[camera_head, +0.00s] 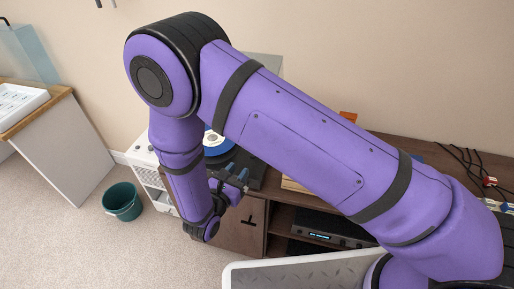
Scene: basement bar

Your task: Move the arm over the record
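My purple arm crosses in front and hides much of the record and turntable. I cannot make out the turntable's tonearm. My gripper (235,173) is at the front edge of the turntable, right of and below the label in the picture. Its two bluish fingertips look apart, with nothing seen between them. I cannot tell whether it touches the turntable.
The wooden cabinet (242,225) holds a black device (330,229) on its shelf. Cables (478,170) lie at its right. A white unit (141,157) and teal bin (122,201) stand left. A pale textured panel (300,273) is at the bottom.

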